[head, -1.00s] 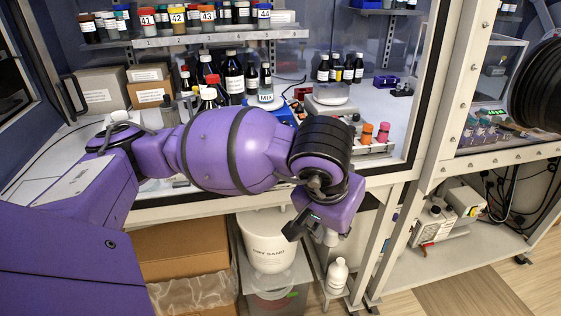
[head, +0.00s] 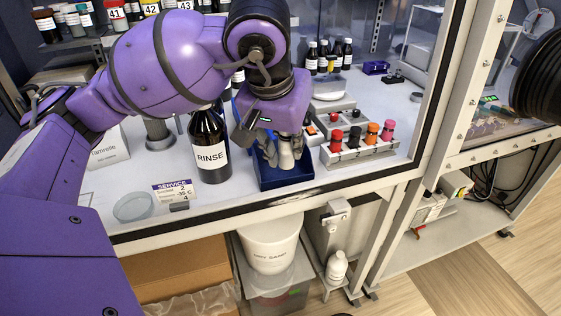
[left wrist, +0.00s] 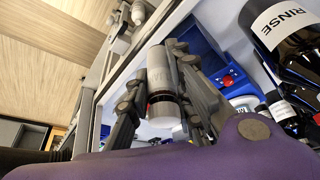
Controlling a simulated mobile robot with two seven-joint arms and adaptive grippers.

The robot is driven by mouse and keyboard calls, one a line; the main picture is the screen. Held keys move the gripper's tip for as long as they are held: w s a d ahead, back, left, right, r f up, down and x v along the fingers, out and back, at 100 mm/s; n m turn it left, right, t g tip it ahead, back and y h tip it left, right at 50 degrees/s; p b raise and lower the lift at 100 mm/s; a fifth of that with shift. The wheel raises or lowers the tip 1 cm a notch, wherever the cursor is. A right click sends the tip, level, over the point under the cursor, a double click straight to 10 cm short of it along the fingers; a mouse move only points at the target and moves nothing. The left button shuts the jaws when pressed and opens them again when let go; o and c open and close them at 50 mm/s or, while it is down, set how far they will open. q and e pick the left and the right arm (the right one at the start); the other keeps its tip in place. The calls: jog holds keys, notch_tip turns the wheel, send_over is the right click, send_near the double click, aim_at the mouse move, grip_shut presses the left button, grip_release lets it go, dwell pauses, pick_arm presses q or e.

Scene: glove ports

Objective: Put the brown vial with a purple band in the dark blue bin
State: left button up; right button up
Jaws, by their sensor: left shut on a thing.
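My left gripper (head: 268,143) is above the dark blue bin (head: 286,184), pointing down, with its fingertips low over the bin's opening. It is shut on a small vial (left wrist: 160,72), which shows between the fingers in the left wrist view. The vial has a pale grey label, a thin dark brown part and a whitish end. I cannot make out a purple band on it. The bin also shows behind the fingers in the left wrist view (left wrist: 190,38). My right gripper is not in view.
A dark RINSE bottle (head: 209,150) stands close left of the bin. A rack (head: 360,148) of red- and orange-capped vials stands to its right, and a scale (head: 331,92) behind. A glass dish (head: 133,207) and SERVICE card (head: 173,190) lie at the left front.

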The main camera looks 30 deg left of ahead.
pick_arm(q)
jog(key=w+a+f, duration=0.2)
jog(key=w, duration=0.1)
jog(key=w+a+f, duration=0.2)
jog(key=w+f, duration=0.1)
jog(key=w+a+f+p, duration=0.1)
jog(key=w+f, duration=0.2)
jog(key=shift+a, duration=0.4)
jog(key=shift+w+a+f, duration=0.15)
jog(key=shift+w+f, duration=0.1)
jog(key=shift+f, duration=0.1)
jog(key=f, duration=0.3)
jog(key=shift+w+a+f, duration=0.15)
jog(key=shift+w+f, duration=0.05)
jog(key=shift+f, duration=0.05)
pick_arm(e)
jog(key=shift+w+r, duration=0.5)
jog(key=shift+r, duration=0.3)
pick_arm(q)
jog(key=shift+f, duration=0.3)
jog(key=o, duration=0.7)
jog(key=shift+r, duration=0.1)
jog(key=shift+c, duration=0.2)
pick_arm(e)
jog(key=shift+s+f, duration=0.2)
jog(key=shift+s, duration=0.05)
